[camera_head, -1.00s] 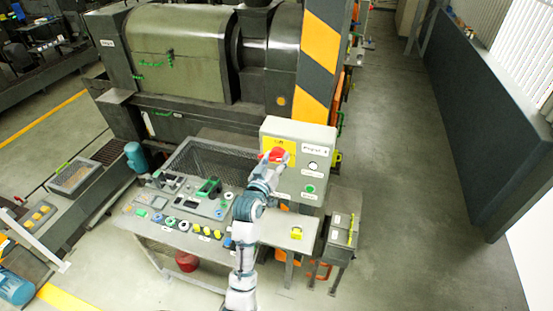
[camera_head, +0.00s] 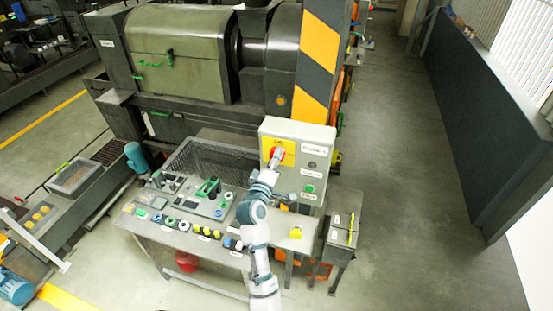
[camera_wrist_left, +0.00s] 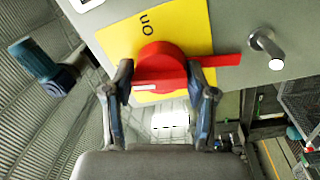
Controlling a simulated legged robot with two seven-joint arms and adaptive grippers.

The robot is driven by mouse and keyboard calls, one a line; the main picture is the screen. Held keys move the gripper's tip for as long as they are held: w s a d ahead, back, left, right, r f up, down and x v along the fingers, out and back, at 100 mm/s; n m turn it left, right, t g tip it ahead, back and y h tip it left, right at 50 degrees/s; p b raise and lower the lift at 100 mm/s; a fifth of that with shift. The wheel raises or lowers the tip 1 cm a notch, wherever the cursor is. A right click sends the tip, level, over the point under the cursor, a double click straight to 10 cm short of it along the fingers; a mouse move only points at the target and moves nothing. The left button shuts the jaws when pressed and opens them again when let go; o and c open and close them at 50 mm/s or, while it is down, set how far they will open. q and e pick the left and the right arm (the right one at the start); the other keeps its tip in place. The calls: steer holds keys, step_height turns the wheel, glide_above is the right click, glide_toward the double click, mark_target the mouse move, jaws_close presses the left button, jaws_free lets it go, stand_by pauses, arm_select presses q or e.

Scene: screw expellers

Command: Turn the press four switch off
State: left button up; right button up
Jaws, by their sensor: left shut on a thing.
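The press four switch is a red rotary knob (camera_head: 274,153) on a yellow plate (camera_head: 290,147), on the front of a grey control box (camera_head: 319,133). My left gripper (camera_head: 277,160) is at it. In the left wrist view the red knob (camera_wrist_left: 160,62) sits between the two fingers of my left gripper (camera_wrist_left: 160,77), which is shut on it. Its red handle bar sticks out past the right finger. The word "On" shows on the yellow plate (camera_wrist_left: 188,25). Part of the knob is hidden behind the fingers. My right gripper is not in view.
The box also carries a dark round lamp (camera_head: 312,165) and a green button (camera_head: 309,188). Below stands a console (camera_head: 190,238) with several knobs and buttons. A large green press (camera_head: 180,60) stands behind. The floor at the right is clear.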

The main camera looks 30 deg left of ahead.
arm_select(q)
steer(key=shift+f+n, duration=0.15)
steer(key=shift+n, duration=0.95)
steer(key=shift+f, duration=0.15)
steer(key=o, duration=1.1)
steer(key=shift+a, duration=0.1)
